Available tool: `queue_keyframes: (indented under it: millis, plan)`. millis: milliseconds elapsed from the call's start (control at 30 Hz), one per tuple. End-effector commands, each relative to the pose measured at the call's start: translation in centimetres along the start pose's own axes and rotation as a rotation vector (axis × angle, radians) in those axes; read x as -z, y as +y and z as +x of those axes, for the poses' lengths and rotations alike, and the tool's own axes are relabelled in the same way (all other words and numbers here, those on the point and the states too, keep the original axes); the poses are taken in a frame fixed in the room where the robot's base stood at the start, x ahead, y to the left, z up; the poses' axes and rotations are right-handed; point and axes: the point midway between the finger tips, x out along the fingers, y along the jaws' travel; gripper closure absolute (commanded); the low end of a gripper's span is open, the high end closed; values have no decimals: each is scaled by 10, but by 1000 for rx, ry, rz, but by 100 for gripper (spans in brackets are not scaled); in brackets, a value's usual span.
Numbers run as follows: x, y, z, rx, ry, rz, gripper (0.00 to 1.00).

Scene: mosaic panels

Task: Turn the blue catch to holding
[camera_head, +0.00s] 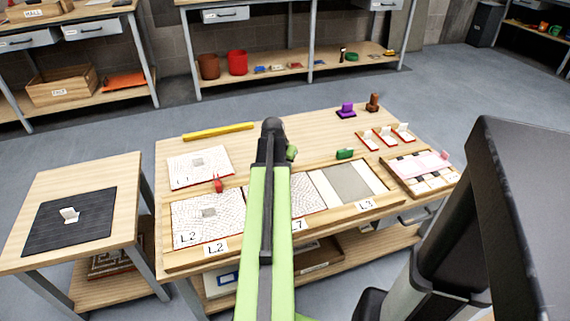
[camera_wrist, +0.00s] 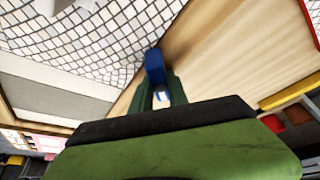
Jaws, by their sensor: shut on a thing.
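The blue catch (camera_wrist: 155,66) sits in the wrist view on the pale wooden frame edge, beside a mosaic panel (camera_wrist: 105,35). My gripper (camera_wrist: 159,88) is shut on it, with a dark green finger on each side. Which way the catch is turned cannot be told, as the fingers cover part of it. The wooden frame (camera_head: 180,268) there holds the panel labelled L2 (camera_head: 190,233), a middle mosaic panel (camera_head: 305,195) and a grey-striped one (camera_head: 350,183).
A red catch (camera_head: 218,185) and a green catch (camera_head: 345,154) stand along the frame's back edge. A loose panel (camera_head: 185,175) and a yellow bar (camera_head: 218,131) lie behind. Purple (camera_head: 346,111) and brown (camera_head: 373,103) handled tools stand at the back right. A side table (camera_head: 125,185) is left.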

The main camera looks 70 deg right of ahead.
Motion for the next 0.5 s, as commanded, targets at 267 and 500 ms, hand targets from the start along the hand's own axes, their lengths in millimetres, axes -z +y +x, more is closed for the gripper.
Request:
queue_keyframes:
  millis: [267, 500]
  plan:
    - [1, -2, 0, 105, 3, -239, 100]
    - [1, -2, 0, 186, 3, -434, 100]
